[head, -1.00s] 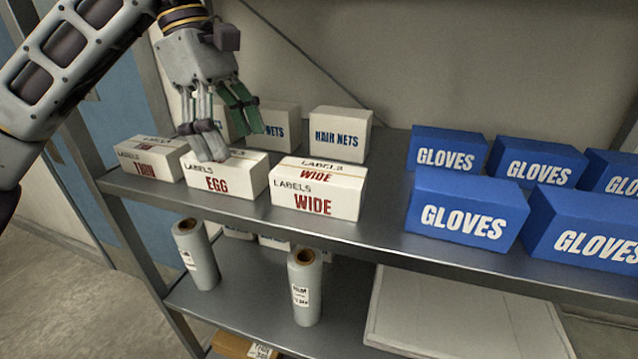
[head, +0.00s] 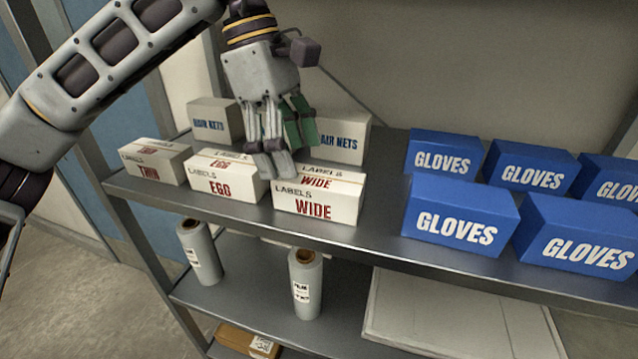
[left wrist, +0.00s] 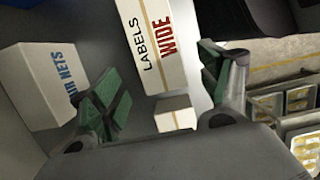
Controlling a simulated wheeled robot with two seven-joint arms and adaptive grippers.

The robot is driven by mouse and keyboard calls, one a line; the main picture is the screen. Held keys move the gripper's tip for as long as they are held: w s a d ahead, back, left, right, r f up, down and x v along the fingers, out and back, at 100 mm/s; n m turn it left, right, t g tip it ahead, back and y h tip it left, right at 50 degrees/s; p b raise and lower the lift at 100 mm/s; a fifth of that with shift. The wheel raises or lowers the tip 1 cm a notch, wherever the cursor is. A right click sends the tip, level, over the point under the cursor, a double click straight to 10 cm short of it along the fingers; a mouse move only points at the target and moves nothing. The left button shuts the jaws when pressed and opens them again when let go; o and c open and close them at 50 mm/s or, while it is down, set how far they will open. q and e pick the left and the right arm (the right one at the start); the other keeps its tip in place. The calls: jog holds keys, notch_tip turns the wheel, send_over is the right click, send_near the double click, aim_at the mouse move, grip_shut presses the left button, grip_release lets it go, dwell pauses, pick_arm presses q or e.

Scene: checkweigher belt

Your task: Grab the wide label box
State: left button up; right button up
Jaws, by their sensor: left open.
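The wide label box (head: 318,208) is white with red "WIDE" print. It stands on the upper shelf, right of the egg label box (head: 226,182). My left gripper (head: 288,160) is open and empty, with its fingers pointing down at the back left corner of the wide box. The fingers hide part of that corner; I cannot tell whether they touch it. In the left wrist view the wide box (left wrist: 150,45) shows ahead, between the spread green-padded fingers (left wrist: 160,90). My right gripper is not in view.
The thin label box (head: 154,165) stands at the far left. Hair nets boxes (head: 342,138) stand behind the label row. Several blue gloves boxes (head: 455,215) fill the right side, with a gap of bare shelf (head: 385,215) before them. Film rolls (head: 305,285) stand below.

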aim_at(315, 176)
pick_arm(q)
jog(key=shift+s+d, duration=0.2)
jog(key=shift+d, duration=0.45)
jog(key=shift+s+d+p, duration=0.2)
jog(key=shift+d+p, duration=0.15)
jog(key=shift+d, duration=0.15)
jog(key=shift+p+x, duration=0.55)
jog(key=shift+x, duration=1.95)
jog(key=shift+c, duration=0.2)
jog(key=c, duration=1.3)
